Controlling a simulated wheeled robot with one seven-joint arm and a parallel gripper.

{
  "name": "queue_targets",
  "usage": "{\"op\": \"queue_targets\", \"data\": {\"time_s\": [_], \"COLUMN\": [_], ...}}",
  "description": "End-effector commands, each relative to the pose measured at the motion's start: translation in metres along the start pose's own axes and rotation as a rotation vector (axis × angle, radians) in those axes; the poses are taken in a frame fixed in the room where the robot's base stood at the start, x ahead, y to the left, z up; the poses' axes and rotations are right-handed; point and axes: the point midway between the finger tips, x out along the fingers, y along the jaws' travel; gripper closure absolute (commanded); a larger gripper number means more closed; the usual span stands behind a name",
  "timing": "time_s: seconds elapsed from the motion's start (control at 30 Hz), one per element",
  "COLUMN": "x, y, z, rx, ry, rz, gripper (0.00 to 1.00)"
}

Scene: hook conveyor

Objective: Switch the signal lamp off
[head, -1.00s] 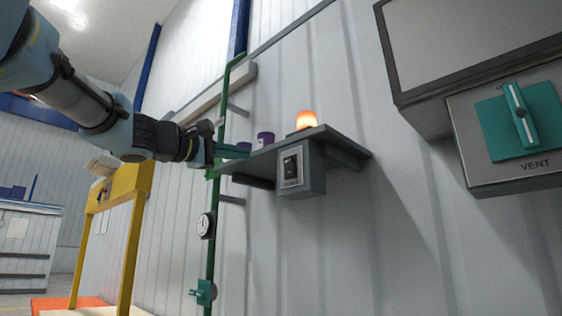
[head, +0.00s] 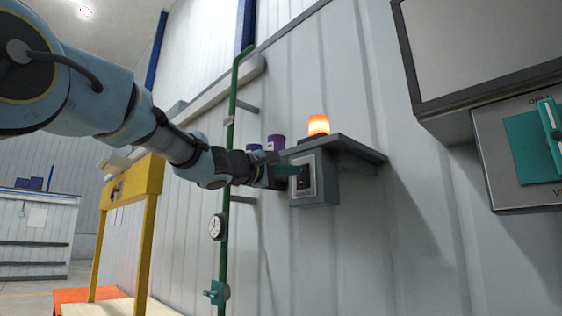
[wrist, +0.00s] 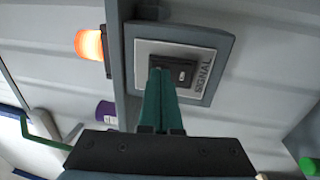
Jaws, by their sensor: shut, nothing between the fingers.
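The signal lamp (head: 318,125) glows orange on the shelf; it also shows lit in the wrist view (wrist: 88,44). Below the shelf is the grey switch box (head: 317,192) with a pale plate and a black rocker. In the wrist view the plate (wrist: 205,84) reads SIGNAL, and the rocker (wrist: 182,74) is partly hidden by my fingers. My gripper (wrist: 158,76) is shut and empty, its green fingertips at one end of the rocker. I cannot tell whether they touch it. My gripper also shows in front of the box in the head view (head: 298,170).
The shelf (head: 350,150) juts out above the switch box. Purple cups (head: 276,142) stand on its left part. A green pipe (head: 229,140) with a gauge (head: 217,227) runs down the wall at left. A teal VENT knob (head: 535,145) is at right.

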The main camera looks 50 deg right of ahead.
Motion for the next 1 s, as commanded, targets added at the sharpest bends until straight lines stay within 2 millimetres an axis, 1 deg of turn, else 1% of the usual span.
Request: {"op": "queue_targets", "data": {"time_s": [0.1, 0.43, 0.57, 0.6, 1.0], "x": [0.0046, 0.0048, 0.0095, 0.009, 0.0054], "y": [0.0003, -0.0007, -0.0024, 0.001, 0.0026], "z": [0.0002, -0.0001, -0.0007, -0.0005, -0.001], "rx": [-0.002, 0.0, 0.002, 0.002, 0.001], "ry": [0.0, 0.0, 0.001, 0.001, 0.001], "rz": [0.0, 0.0, 0.001, 0.0, 0.001], "gripper": [1.0, 1.0, 1.0, 1.0, 1.0]}}
